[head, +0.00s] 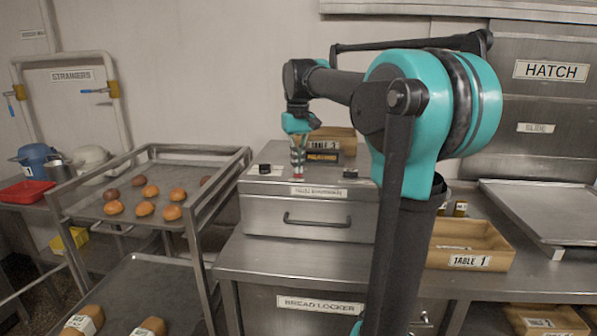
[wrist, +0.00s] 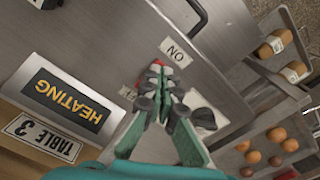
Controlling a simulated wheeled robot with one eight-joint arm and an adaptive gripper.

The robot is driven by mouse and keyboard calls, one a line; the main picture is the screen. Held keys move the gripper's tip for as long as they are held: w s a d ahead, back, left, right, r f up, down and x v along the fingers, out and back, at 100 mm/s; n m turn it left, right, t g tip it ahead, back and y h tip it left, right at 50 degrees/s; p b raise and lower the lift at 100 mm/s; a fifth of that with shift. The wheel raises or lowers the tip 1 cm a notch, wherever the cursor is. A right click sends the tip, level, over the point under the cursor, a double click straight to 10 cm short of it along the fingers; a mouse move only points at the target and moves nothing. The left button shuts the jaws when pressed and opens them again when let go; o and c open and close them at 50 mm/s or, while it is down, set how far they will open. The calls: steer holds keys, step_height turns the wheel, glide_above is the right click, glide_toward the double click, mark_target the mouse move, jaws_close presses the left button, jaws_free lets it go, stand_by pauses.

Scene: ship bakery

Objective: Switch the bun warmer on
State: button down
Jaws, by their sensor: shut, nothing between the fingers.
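The bun warmer (head: 305,218) is a steel box on the counter, with a black front handle. Its dark display (head: 323,157) shows lit amber letters, which read HEATING in the wrist view (wrist: 67,103). My gripper (head: 298,174) is over the warmer's top near the front edge, pointing down, shut and empty. In the wrist view its fingertips (wrist: 156,72) are close together beside a small red part (wrist: 158,63) next to the ON label (wrist: 174,52). The fingers hide most of the switch; I cannot tell whether they touch it. Another small label (wrist: 128,93) is partly hidden.
A black knob (head: 264,169) sits on the warmer's top left of my gripper. A wooden box marked TABLE 3 (head: 335,137) stands behind. A rack (head: 140,226) with several buns is at left. A TABLE 1 box (head: 470,245) and a tray (head: 550,215) are at right.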

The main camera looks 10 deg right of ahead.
steer(key=shift+r, duration=3.35)
